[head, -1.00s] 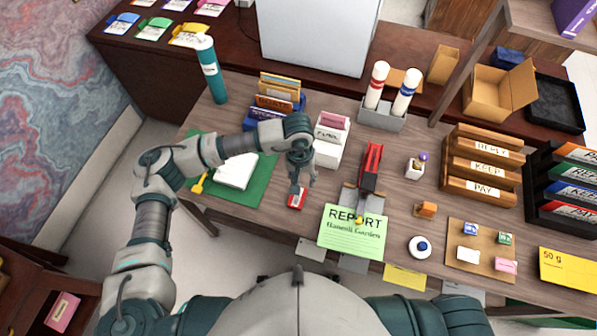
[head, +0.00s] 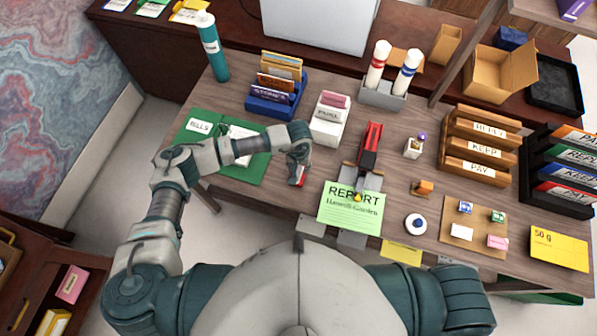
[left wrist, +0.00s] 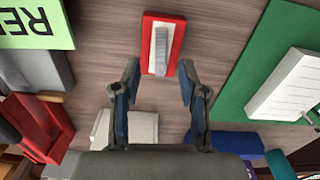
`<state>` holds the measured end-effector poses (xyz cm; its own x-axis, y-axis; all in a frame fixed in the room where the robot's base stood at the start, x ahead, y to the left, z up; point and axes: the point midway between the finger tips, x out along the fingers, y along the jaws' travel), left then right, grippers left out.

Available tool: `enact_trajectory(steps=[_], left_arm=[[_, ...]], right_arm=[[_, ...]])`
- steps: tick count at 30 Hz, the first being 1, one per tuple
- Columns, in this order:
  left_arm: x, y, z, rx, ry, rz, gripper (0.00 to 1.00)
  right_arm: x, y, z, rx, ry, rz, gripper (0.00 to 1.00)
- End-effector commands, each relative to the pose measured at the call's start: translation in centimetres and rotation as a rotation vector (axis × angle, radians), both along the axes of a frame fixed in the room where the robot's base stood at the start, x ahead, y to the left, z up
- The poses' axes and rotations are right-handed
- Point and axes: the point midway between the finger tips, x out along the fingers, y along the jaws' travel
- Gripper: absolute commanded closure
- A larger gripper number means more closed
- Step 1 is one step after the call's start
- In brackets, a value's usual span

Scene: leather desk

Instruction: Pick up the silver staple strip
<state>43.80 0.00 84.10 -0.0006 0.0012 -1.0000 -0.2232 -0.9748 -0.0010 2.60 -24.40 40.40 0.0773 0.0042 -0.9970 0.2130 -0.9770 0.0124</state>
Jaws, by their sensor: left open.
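The silver staple strip (left wrist: 161,50) is a narrow ribbed grey bar lying on a small red block with a white top (left wrist: 176,35). In the left wrist view it lies just past my fingertips, lined up with the gap between them. My left gripper (left wrist: 158,82) is open, with nothing between its fingers. In the head view my left gripper (head: 299,160) hangs over the red block (head: 300,178), near the desk's front edge, and partly covers it. The strip itself is too small to make out there. My right gripper is not in view.
The red stapler (head: 371,143) and green report sheet (head: 350,207) are right of the gripper. A green folder (head: 238,172) with white paper lies left. A white box (head: 330,128) stands behind. Bare wood lies around the red block.

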Motion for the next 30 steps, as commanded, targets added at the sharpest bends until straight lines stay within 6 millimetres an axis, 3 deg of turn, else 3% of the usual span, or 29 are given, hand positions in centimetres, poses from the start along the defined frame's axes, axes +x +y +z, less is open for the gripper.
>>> enact_trajectory(steps=[6, 14, 19, 20, 30], left_arm=[[-0.1, 0.0, -3.0, 0.0, 0.002, 0.003, 0.57], [0.0, 0.0, -3.4, 0.0, 0.0, 0.001, 0.57], [0.0, 0.0, -3.4, 0.0, 0.0, 0.001, 0.97], [0.0, 0.0, -3.4, 0.0, 0.0, 0.001, 1.0], [0.0, 0.0, -3.3, 0.0, 0.0, 0.002, 1.0]], right_arm=[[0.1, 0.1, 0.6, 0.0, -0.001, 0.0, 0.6], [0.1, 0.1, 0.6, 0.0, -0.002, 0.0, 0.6], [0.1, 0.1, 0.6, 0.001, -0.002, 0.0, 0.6], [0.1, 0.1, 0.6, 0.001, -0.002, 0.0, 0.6], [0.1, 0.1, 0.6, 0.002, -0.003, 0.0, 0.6]])
